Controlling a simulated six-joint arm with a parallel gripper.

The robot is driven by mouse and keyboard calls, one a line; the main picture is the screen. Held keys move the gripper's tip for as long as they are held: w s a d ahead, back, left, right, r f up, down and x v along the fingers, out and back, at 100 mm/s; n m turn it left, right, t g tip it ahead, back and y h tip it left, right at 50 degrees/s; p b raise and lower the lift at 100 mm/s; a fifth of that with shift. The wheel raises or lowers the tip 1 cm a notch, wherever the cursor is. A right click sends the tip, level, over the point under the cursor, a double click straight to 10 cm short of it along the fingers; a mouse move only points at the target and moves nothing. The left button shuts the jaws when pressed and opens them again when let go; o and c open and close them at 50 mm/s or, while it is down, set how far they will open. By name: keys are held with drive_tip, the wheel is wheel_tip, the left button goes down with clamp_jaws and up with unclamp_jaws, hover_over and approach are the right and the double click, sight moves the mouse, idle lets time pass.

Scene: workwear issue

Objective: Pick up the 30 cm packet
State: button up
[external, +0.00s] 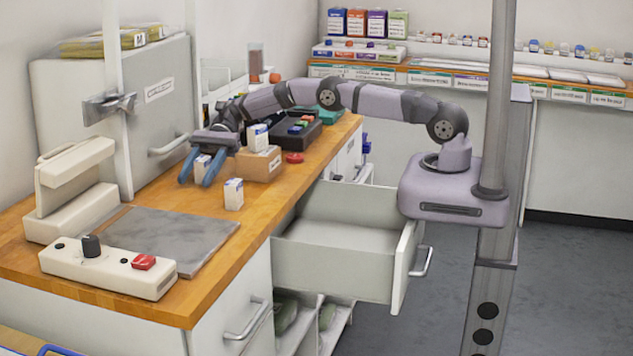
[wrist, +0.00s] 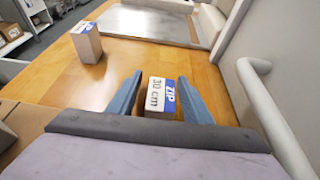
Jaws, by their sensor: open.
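The 30 cm packet (wrist: 158,98) is a small white box with a blue band, marked "ZIP" and "30 cm". It stands on the wooden counter and also shows in the external view (external: 202,164). My gripper (wrist: 160,78) is open, with one blue finger on each side of the packet. In the external view my gripper (external: 194,178) reaches down over it. Slim gaps seem to show beside the packet; I cannot tell whether either finger touches it. The packet's lower part is hidden in the wrist view.
A similar white packet (external: 233,194) stands nearby, also in the wrist view (wrist: 87,43). Another (external: 257,137) is on a cardboard box (external: 262,165). A cabinet handle (wrist: 268,105) is close on the right in the wrist view. An open drawer (external: 335,262) juts out below the counter.

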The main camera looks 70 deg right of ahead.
drive_tip(key=c, duration=1.1)
drive_tip(key=shift+r, duration=0.1)
drive_tip(key=shift+c, duration=0.2)
wheel_tip(320, 180, up, 10)
drive_tip(key=p, duration=0.7)
